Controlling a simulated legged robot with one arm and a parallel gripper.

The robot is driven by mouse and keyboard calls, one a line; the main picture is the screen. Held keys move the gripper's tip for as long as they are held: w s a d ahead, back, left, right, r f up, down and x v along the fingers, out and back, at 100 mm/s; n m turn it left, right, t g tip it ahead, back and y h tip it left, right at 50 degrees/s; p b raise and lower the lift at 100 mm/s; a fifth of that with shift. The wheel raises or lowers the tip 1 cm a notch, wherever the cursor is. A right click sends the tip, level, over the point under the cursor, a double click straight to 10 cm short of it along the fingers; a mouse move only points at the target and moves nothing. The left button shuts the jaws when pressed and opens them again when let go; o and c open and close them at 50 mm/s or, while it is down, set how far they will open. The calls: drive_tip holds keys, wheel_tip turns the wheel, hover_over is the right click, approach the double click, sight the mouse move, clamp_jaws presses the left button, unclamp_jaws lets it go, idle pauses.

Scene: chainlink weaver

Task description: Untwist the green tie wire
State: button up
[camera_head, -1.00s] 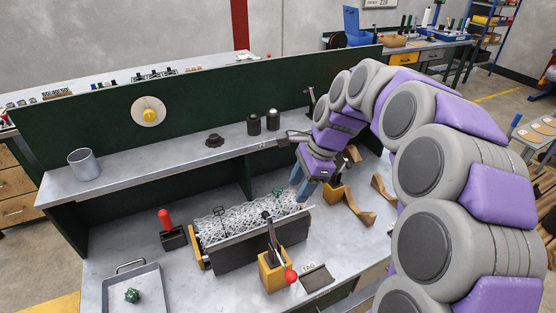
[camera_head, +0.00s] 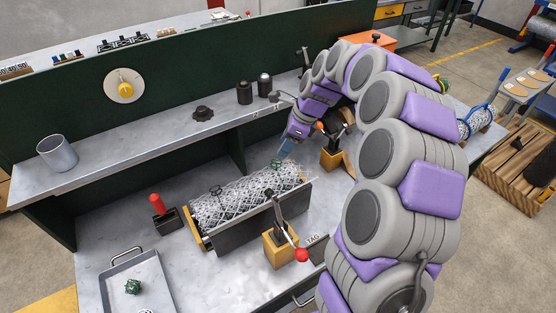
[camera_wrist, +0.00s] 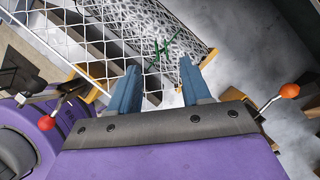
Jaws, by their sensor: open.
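The green tie wire (camera_head: 277,163) sits on the right part of a silver chain-link mesh roll (camera_head: 235,197), which lies in a dark cradle. In the wrist view the green tie wire (camera_wrist: 160,50) shows as thin twisted green strands on the mesh, just beyond and between my fingertips. My gripper (camera_head: 286,152) is close above and to the right of the wire. In the wrist view my gripper (camera_wrist: 158,66) has its two blue fingers spread, with nothing held between them. I cannot tell whether a finger touches the mesh.
A toggle clamp with a red knob (camera_head: 302,255) stands in front of the cradle, and another with an orange knob (camera_wrist: 289,90) is at the right in the wrist view. A tray (camera_head: 112,272) at front left holds a green bundle (camera_head: 133,286). A red-handled tool (camera_head: 157,204) stands left.

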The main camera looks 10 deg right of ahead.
sight(276, 166)
drive_tip(key=b+x, duration=0.1)
drive_tip(key=x, duration=0.5)
drive_tip(key=shift+d+f, duration=0.1)
drive_tip(key=shift+w+d+f, duration=0.2)
drive_tip(key=shift+d+f, duration=0.05)
drive_tip(key=shift+f, duration=0.4)
drive_tip(key=shift+a, duration=0.8)
drive_tip(key=shift+c, duration=1.4)
drive_tip(key=shift+d, duration=0.4)
drive_tip(key=c, duration=0.3)
clamp_jaws()
